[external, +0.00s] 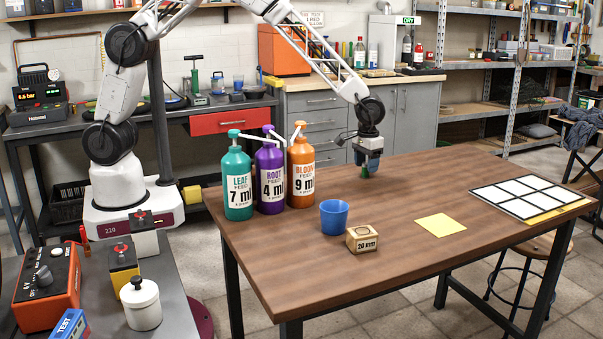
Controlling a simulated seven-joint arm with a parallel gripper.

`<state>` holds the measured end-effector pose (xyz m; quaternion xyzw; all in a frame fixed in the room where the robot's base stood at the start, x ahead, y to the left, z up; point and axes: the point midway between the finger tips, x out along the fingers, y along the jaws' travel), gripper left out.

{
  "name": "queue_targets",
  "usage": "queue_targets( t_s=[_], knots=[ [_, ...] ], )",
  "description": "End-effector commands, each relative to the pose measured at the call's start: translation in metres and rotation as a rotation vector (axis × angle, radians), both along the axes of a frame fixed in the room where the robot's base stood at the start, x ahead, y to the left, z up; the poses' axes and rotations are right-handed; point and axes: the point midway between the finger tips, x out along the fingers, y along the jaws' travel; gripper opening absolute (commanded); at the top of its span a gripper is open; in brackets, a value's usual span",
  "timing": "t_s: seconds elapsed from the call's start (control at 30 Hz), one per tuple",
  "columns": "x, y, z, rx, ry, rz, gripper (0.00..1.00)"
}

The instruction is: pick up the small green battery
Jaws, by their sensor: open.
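My gripper (367,158) points down over the back of the brown wooden table (420,240), to the right of the bottles. A small green object (364,172) shows right at its fingertips, near the tabletop; it is probably the small green battery, but it is too small here to make out fully. My gripper is open. The fingers partly hide the green object, and I cannot tell whether they touch it.
Teal (237,185), purple (270,178) and orange (301,172) pump bottles stand left of my gripper. A blue cup (334,217), a wooden block (362,239), a yellow note (441,225) and a white grid sheet (531,193) lie nearer or rightward. The table between is clear.

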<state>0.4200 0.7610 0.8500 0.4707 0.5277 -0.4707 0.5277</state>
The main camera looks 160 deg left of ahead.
Motion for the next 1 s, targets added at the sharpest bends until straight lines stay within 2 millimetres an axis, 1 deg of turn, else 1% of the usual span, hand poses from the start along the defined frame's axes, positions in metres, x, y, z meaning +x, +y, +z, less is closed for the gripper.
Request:
queue_targets(
  t_s=[0.03, 0.1, 0.23, 0.8, 0.83, 1.0],
  knots=[
    [0.000, 0.000, -0.007, -0.001, 0.001, 0.000, 0.57],
    [0.000, 0.000, -0.014, -0.001, 0.001, 0.000, 0.57],
    [0.000, 0.000, -0.022, -0.001, 0.000, 0.000, 0.57],
    [0.000, 0.000, -0.024, 0.000, 0.000, 0.000, 0.57],
    [0.000, 0.000, -0.024, 0.000, 0.000, 0.000, 0.56],
    [0.000, 0.000, -0.024, 0.000, 0.000, 0.000, 0.29]
  ],
)
